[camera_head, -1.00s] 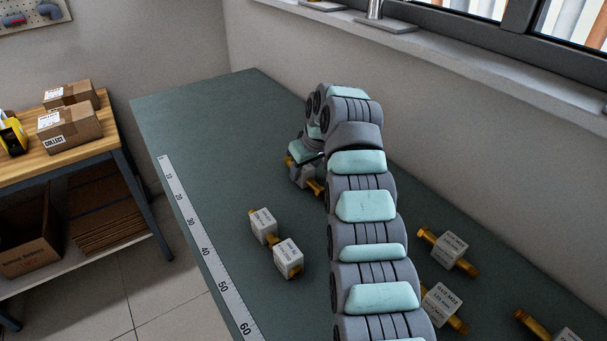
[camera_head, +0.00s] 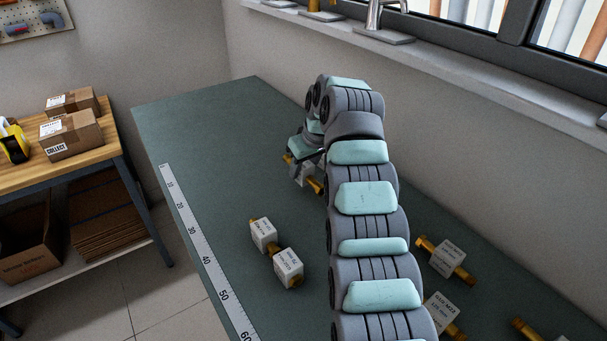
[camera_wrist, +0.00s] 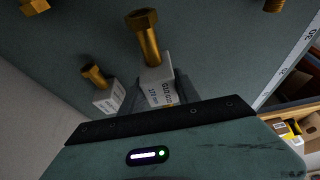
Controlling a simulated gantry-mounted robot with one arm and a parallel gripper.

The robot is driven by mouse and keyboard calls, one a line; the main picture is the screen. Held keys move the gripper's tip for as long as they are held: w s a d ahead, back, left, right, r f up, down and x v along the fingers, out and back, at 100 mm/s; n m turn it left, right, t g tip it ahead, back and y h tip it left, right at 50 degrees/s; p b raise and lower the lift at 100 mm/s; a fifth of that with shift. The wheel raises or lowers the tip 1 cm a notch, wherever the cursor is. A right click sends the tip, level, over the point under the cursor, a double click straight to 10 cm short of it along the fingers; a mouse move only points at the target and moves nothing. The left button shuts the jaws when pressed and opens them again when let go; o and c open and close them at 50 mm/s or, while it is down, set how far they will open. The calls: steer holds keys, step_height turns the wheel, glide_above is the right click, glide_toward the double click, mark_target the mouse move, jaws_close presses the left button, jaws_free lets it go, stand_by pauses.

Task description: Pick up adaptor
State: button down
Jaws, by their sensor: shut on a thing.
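My gripper (camera_head: 306,168) is shut on an adaptor (camera_head: 308,177), a white-labelled block with brass ends, near the middle of the green bench. The held adaptor also shows in the wrist view (camera_wrist: 157,87), its brass hex end pointing away from the gripper body. My gripper partly hides its block in both views. Two more adaptors, one (camera_head: 263,233) and another (camera_head: 289,268), lie close together nearer the ruler. In the wrist view another adaptor (camera_wrist: 108,98) shows to the left of the held one, apart from it.
More adaptors lie right of my arm, one (camera_head: 447,258) and another (camera_head: 441,314). A ruler strip (camera_head: 205,250) runs along the bench's left edge. The bench's far end is clear. A wall and windowsill (camera_head: 470,65) bound the right. A wooden table (camera_head: 70,158) holds boxes.

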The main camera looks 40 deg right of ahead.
step_height(320, 180, up, 16)
steer(key=p, duration=1)
steer(key=w+a+f+n, duration=0.1)
steer(key=w+a+f, duration=0.3)
steer(key=shift+a+y+p, duration=0.3)
steer(key=shift+a+p, duration=0.05)
